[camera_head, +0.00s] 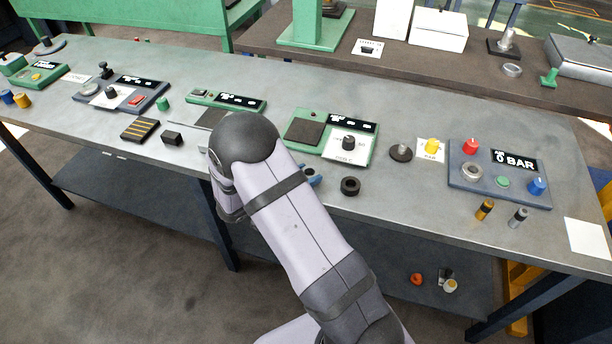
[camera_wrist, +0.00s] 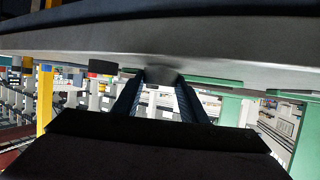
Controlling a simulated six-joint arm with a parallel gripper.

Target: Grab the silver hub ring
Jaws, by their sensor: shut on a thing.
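My gripper (camera_wrist: 163,84) is low at the bench, with its two dark fingers closed around a grey round piece (camera_wrist: 161,74). The piece touches or nearly touches the bench top, and I cannot tell if it is the silver hub ring. In the head view my arm hides most of the gripper; only a blue finger part (camera_head: 312,177) shows beside it. Another silver ring (camera_head: 512,70) lies on the back shelf.
A black ring (camera_head: 350,186) sits right of my gripper, near the front edge of the grey bench (camera_head: 400,205). A green-framed panel with a black knob (camera_head: 348,142) stands behind it. A dark knob (camera_head: 400,152) and two small pegs (camera_head: 485,210) are further right.

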